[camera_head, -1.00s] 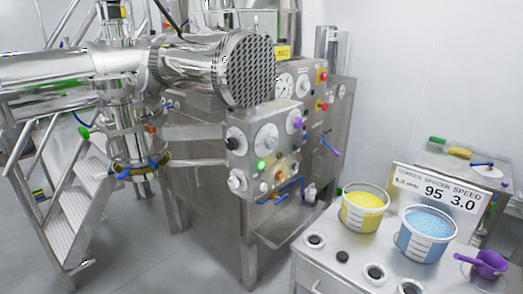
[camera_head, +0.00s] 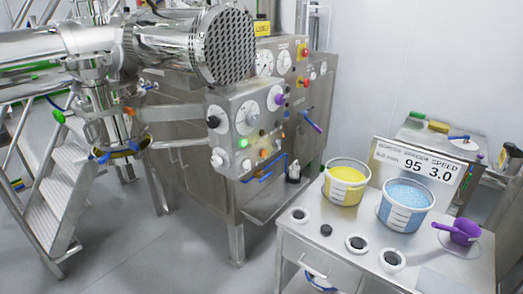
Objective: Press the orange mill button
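The steel machine has a control panel (camera_head: 232,118) on its front, in the middle left of the head view. Low on the panel are a small orange button (camera_head: 263,153) and a lit green button (camera_head: 245,143). Another small orange spot shows just right of them, too small to make out. I cannot tell which orange part is the mill button. An orange part (camera_head: 128,112) also sits on the vertical steel pipe at left. Neither of my grippers is in view. Nothing touches the panel.
A bench (camera_head: 350,285) at right holds a yellow-filled bucket (camera_head: 346,185), a blue-filled bucket (camera_head: 405,208), a purple scoop (camera_head: 464,232) and a sign (camera_head: 418,165). A large perforated steel cylinder (camera_head: 230,47) overhangs the panel. Metal stairs (camera_head: 50,205) stand left. Floor before the machine is clear.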

